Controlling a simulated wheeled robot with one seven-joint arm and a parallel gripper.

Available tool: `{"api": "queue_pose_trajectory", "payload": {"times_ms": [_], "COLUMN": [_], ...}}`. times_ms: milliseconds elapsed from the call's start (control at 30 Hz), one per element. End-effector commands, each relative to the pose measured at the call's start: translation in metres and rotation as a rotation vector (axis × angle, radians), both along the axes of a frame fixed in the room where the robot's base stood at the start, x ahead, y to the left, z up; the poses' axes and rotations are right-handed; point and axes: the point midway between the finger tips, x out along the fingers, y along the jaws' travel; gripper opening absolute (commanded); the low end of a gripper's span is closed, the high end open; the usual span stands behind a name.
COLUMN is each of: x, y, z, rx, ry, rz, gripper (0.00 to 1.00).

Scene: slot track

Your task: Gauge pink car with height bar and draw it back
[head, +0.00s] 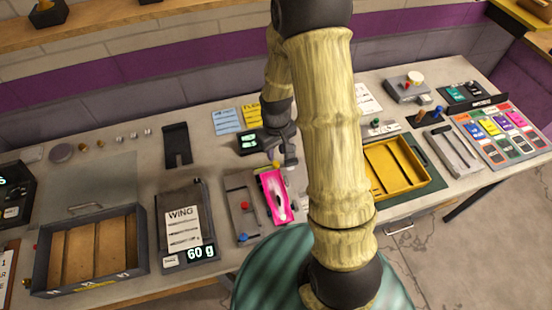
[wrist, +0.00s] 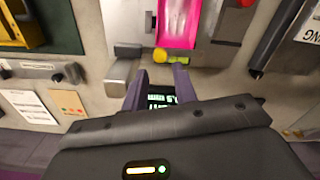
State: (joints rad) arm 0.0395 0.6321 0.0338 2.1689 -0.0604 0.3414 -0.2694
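The pink car (head: 274,197) sits on the right part of a grey gauge fixture (head: 236,190) on the bench. It also shows at the top of the wrist view (wrist: 180,22), cut by the frame edge. A yellow knob (wrist: 160,55) is at the car's near end in the wrist view. A grey block with a post (wrist: 122,72) stands left of it; I cannot tell whether this is the height bar. My gripper (wrist: 159,73) is open, its purple fingers apart, with the knob just beyond and between the tips. No held object shows.
A red knob (head: 245,206) and a blue knob (head: 242,237) are on the fixture's left part. A scale (head: 187,255) reading 60 g stands left, beside a wooden-floored tray (head: 140,250). A yellow tray (head: 425,178) lies right of my arm.

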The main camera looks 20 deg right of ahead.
Motion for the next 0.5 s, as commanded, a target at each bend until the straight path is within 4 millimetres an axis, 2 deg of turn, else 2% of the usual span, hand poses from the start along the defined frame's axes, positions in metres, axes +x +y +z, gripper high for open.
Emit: {"api": "queue_pose_trajectory", "payload": {"times_ms": [300, 500], "x": [-0.001, 0.0], "y": [0.0, 0.0], "z": [-0.042, -0.056], "rx": [0.0, 0.0], "ry": [0.004, 0.0], "rz": [0.0, 0.0], "gripper": [0.28, 0.28]}}
